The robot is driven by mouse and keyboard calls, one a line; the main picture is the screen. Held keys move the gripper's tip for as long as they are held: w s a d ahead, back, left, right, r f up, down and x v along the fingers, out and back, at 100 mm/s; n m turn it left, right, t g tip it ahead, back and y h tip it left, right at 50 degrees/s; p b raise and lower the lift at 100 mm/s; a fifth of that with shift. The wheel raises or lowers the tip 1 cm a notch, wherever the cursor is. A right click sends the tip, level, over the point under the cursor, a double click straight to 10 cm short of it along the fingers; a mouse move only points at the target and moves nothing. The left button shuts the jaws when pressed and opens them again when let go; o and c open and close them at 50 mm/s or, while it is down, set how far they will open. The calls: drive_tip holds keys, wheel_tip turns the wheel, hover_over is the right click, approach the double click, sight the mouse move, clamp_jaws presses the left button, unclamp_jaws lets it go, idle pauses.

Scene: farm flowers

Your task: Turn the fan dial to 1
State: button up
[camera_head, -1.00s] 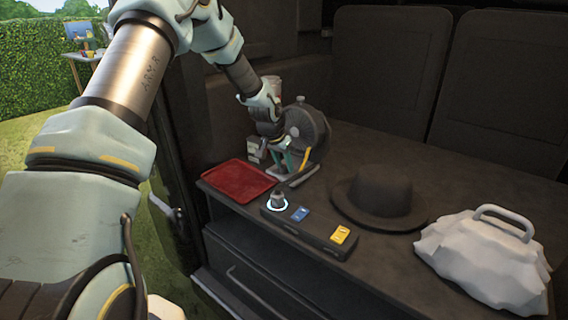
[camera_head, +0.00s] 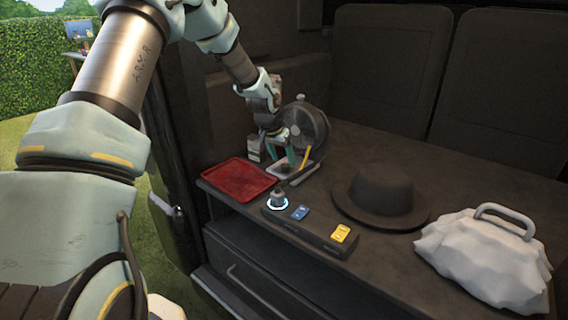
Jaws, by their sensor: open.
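A dark round fan (camera_head: 308,128) stands at the back left of the dark table surface. A grey dial (camera_head: 279,197) with a glowing pale ring at its base sits on the left end of a low dark control panel (camera_head: 312,234). The number it points at is too small to read. My gripper (camera_head: 291,163) is open, pointing down in front of the fan and behind the dial, apart from the dial. It partly hides the fan's lower part and base. Whether the fingers touch anything there cannot be told.
The panel also has a blue switch (camera_head: 299,213) and a yellow switch (camera_head: 340,233). A red tray (camera_head: 238,180) lies left of the dial. A black hat (camera_head: 380,198) and a white bag (camera_head: 482,258) are to the right. Seat backs (camera_head: 385,70) stand behind.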

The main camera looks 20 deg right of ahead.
drive_tip(key=v, duration=0.8)
drive_tip(key=shift+r, duration=0.2)
drive_tip(key=shift+s+a, duration=0.1)
drive_tip(key=shift+s, duration=0.05)
drive_tip(key=s+a+r+n+y+p, duration=0.1)
drive_tip(key=s+a+r+n+p, duration=0.15)
drive_tip(key=a, duration=0.65)
drive_tip(key=s+a+r+n+y+p, duration=0.1)
drive_tip(key=s+a+r+n, duration=0.15)
drive_tip(key=a, duration=0.75)
drive_tip(key=s+a+r+n+p, duration=0.1)
drive_tip(key=s+a+n, duration=0.1)
drive_tip(key=s+a, duration=0.5)
drive_tip(key=s+a+r+n+y+p, duration=0.1)
drive_tip(key=s+a+n, duration=0.2)
drive_tip(key=s+a, duration=0.4)
drive_tip(key=shift+a+r+g+p, duration=0.3)
drive_tip(key=shift+a+g, duration=0.1)
drive_tip(key=shift+a, duration=0.05)
